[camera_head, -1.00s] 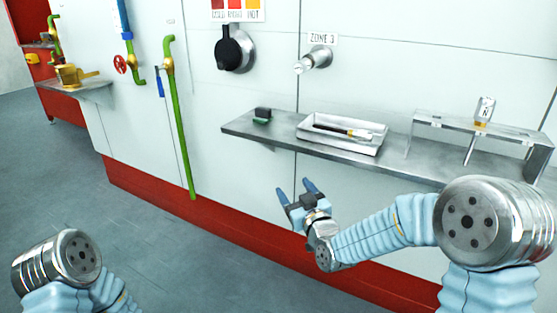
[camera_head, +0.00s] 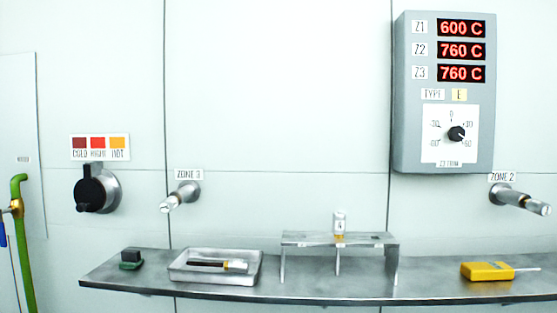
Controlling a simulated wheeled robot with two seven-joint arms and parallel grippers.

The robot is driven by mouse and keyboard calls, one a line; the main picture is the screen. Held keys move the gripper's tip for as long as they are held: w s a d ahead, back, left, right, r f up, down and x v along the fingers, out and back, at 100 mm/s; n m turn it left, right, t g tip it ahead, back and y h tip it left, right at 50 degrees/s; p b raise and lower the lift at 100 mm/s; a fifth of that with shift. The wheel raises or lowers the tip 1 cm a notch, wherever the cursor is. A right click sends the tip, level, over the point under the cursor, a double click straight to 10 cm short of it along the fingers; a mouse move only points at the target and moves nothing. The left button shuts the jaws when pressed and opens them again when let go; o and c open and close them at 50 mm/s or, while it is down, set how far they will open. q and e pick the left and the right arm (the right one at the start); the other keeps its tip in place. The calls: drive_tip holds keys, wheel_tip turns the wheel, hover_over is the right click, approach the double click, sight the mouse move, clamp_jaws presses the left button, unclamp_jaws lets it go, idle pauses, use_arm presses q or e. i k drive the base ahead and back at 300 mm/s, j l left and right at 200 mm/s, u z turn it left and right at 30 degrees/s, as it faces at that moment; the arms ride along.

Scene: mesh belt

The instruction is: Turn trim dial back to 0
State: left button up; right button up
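The trim dial (camera_head: 456,133) is a small black knob on a white scale plate (camera_head: 437,150). The plate sits low on the grey wall panel (camera_head: 408,90) at the upper right. The scale has 0 at the top, -30 at the upper left, and 30 and 60 marks on the right. The knob appears turned to the right, away from 0; its exact mark is too small to read. Above it, red displays (camera_head: 461,50) read Z1 600 C, Z2 760 C and Z3 760 C. Neither of my grippers shows in the current view.
A grey shelf (camera_head: 330,288) runs below the panel, holding a metal tray (camera_head: 180,275), a clear stand (camera_head: 290,239) and a yellow meter (camera_head: 487,271). The zone 2 fitting (camera_head: 520,198) and zone 3 fitting (camera_head: 182,195) stick out from the wall.

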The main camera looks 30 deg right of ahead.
sight(457, 133)
drive_tip(key=z, duration=2.1)
